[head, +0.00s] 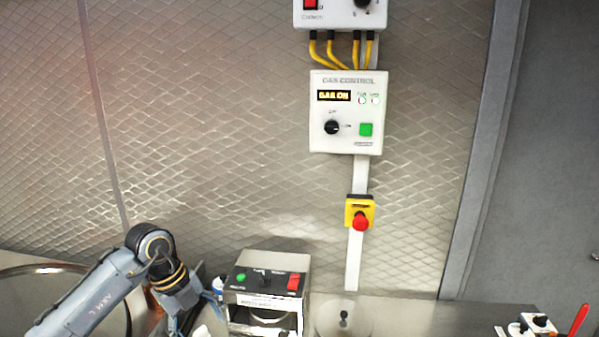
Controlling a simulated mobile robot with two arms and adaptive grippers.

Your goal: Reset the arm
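My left arm comes in from the lower left, marked with lettering on its grey link. It bends at a dark round joint, then turns down toward the bottom edge, beside a small metal control box (267,297). Its gripper fingers do not show; the end of the arm runs down out of the picture. My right arm and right gripper are not in view.
On the quilted metal wall hang a gas control panel (346,143) reading "GAS ON", another white box (338,17) above it, and a red emergency button (361,222). A round rim (45,268) is at left. Small items, including a red-handled one (579,320), lie lower right.

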